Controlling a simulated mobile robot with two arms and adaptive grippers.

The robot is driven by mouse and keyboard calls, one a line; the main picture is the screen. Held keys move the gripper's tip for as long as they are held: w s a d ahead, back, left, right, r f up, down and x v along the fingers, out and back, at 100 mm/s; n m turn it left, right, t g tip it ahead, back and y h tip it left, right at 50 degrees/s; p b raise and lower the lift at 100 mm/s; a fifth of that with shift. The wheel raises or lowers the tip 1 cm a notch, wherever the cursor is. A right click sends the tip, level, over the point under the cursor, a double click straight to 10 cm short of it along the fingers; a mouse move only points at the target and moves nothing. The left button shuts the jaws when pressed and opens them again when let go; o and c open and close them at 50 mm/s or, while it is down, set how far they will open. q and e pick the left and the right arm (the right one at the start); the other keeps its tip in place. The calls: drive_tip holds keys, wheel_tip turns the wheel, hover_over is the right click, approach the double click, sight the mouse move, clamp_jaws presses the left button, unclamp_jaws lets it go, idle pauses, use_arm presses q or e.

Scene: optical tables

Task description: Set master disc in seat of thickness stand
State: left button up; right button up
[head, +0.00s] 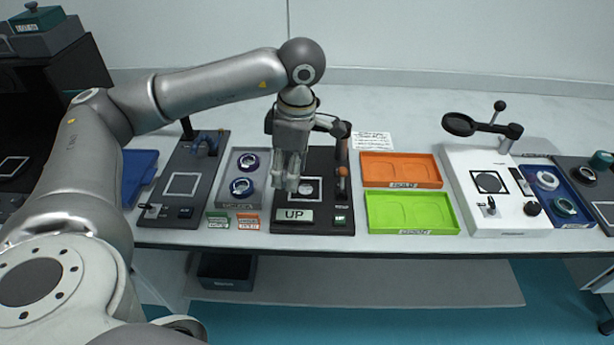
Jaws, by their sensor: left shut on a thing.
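The thickness stand (325,162) is a black unit in the middle of the table with a small screen reading "UP" (294,215) at its front. A pale round spot (307,188) shows in a white-lined area on its plate; I cannot tell if it is the empty seat or a disc. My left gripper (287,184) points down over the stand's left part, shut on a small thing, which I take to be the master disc. The fingers hide most of it, and I cannot tell whether it touches the stand. My right gripper is out of view.
A grey tray (234,162) with two blue-ringed pieces stands left of the stand. An orange tray (400,170) and a green tray (411,212) lie to its right. An orange-gripped lever (342,185) rises at the stand's right side. A white magnifier unit (485,215) stands farther right.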

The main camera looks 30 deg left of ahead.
use_arm(q)
drive_tip(key=p, duration=0.1)
hover_over(305, 190)
wheel_tip(305, 190, down, 7)
drive_tip(key=shift+w+d, duration=0.1)
drive_tip(key=shift+d, duration=0.05)
wheel_tip(305, 190, down, 3)
drive_tip(key=shift+p, duration=0.45)
drive_tip(key=shift+f, duration=0.1)
drive_tip(key=shift+f, duration=0.1)
drive_tip(key=shift+f+b, duration=0.4)
drive_tip(key=shift+b, duration=0.05)
drive_tip(key=o, duration=1)
drive_tip(key=shift+s+f, duration=0.1)
drive_tip(key=shift+s, duration=0.1)
drive_tip(key=shift+o, duration=1)
drive_tip(key=shift+w+f, duration=0.1)
